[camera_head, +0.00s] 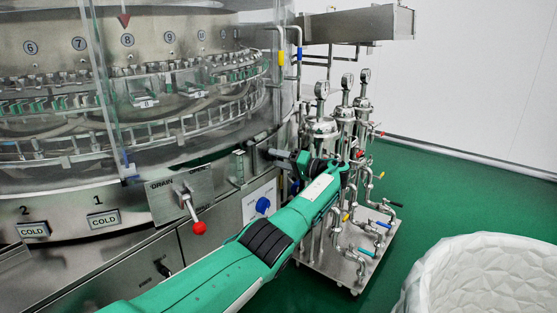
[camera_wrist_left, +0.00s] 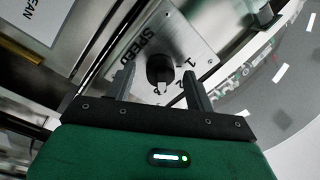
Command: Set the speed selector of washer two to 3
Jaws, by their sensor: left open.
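The speed selector is a black knob (camera_wrist_left: 159,68) on a metal plate marked SPEED (camera_wrist_left: 180,35) in the left wrist view. Numerals stand beside and below the knob; 1 and 2 are readable at its right. A pale mark shows at the knob's lower edge, but I cannot tell surely which number it faces. My left gripper (camera_wrist_left: 158,78) is open, with one finger on each side of the knob; contact cannot be told. In the head view the left gripper (camera_head: 284,156) is at the washer's front right, and the selector is hidden there. My right gripper is out of view.
A DRAIN plate (camera_head: 180,193) with a red-ended lever (camera_head: 199,228) and a blue knob (camera_head: 263,205) are near my left arm. Piping with gauges (camera_head: 321,90) stands just beyond the gripper. A white bin (camera_head: 480,275) is at the lower right. Green floor (camera_head: 430,190) is clear between.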

